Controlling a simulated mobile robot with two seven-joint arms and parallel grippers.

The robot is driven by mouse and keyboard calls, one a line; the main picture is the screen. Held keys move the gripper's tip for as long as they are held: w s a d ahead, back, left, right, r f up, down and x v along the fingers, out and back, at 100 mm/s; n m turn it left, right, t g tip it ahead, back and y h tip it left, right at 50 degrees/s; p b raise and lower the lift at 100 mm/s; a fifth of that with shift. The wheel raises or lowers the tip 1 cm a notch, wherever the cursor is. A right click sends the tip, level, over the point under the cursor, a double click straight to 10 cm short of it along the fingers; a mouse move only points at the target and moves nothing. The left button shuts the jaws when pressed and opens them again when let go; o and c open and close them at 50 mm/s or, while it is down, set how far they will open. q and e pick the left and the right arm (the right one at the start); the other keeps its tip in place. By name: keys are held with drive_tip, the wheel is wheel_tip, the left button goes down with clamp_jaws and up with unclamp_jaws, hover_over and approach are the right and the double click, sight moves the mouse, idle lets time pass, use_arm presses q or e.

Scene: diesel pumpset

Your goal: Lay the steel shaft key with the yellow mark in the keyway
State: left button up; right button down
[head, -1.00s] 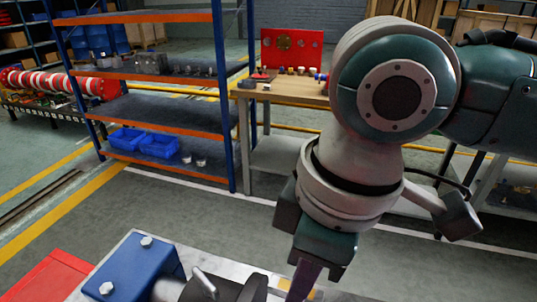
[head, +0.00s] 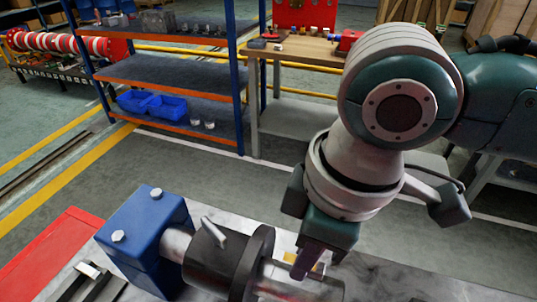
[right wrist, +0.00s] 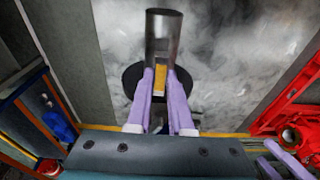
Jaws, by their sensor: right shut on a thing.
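My right gripper (head: 306,264) points down over the shaft (head: 290,280), close to the black flange (head: 262,262). In the right wrist view, its two purple fingers (right wrist: 161,88) are shut on the key, whose yellow-marked face (right wrist: 160,78) shows between the fingertips. The grey shaft (right wrist: 170,28) runs away past the fingertips, with the black flange (right wrist: 130,78) around or behind it on the near side. A slot, the keyway (right wrist: 161,48), shows on the shaft just ahead of the key. Whether the key touches the shaft cannot be told. My left gripper is out of view.
A red panel (head: 50,252) lies at left. A shelf rack (head: 165,80) and a wooden-topped workbench (head: 300,50) stand behind, across open floor.

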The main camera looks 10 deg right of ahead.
drive_tip(key=shift+f+b, duration=0.4)
drive_tip(key=shift+f, duration=0.7)
drive_tip(key=shift+r, duration=0.1)
drive_tip(key=shift+p, duration=0.4)
idle(0.3)
drive_tip(key=shift+p, duration=0.4)
drive_tip(key=shift+p, duration=0.35)
